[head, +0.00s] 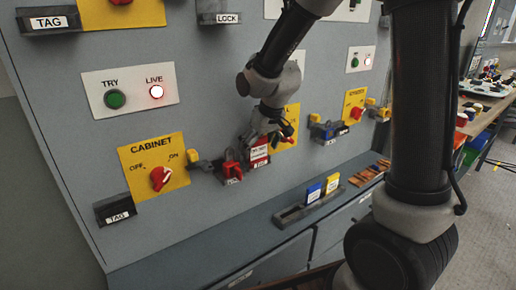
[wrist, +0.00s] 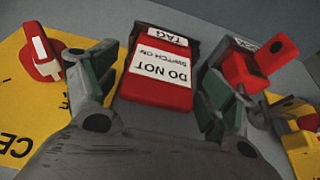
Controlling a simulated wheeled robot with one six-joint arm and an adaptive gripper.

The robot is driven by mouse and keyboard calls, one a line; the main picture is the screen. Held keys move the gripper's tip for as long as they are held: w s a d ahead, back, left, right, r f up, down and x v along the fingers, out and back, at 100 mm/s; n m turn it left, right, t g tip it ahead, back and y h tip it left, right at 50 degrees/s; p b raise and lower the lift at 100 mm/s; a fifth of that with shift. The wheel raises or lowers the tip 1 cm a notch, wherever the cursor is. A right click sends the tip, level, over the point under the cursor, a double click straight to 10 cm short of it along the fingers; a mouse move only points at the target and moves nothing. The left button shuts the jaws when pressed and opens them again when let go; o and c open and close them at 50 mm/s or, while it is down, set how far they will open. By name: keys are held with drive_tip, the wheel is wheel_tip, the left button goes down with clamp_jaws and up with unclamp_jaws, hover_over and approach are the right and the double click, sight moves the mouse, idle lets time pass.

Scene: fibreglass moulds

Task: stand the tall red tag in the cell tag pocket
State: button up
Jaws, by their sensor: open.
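The tall red tag (head: 259,152), with a white DO NOT SWITCH ON label, stands in the dark cell tag pocket (head: 262,164) beside the cell's yellow switch panel (head: 291,113). In the wrist view the red tag (wrist: 158,78) appears upside down, its far end inside the pocket marked TAG (wrist: 166,33). My gripper (wrist: 157,98) is open, with one finger on each side of the tag and gaps visible between. In the head view my gripper (head: 269,131) is just above the tag and partly hides the cell panel.
A red padlock (head: 231,168) sits in a holder close left of the tag, near my finger in the wrist view. The cabinet tag pocket (head: 115,210) looks empty. A grey rack (head: 291,215) on the ledge holds a blue tag (head: 314,191) and a yellow tag (head: 332,183).

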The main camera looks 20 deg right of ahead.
drive_tip(key=v, duration=1.1)
drive_tip(key=s+d+r+m, duration=0.1)
drive_tip(key=s+d, duration=0.5)
drive_tip(key=s, duration=0.5)
drive_tip(key=s+d+r+m+h, duration=0.1)
drive_tip(key=s+d+m, duration=0.1)
drive_tip(key=s+d, duration=0.5)
drive_tip(key=s, duration=0.4)
drive_tip(key=shift+s+d+m, duration=0.2)
drive_tip(key=shift+d+m, duration=0.05)
drive_tip(key=shift+m, duration=0.05)
drive_tip(key=shift+r, duration=0.1)
idle(1.1)
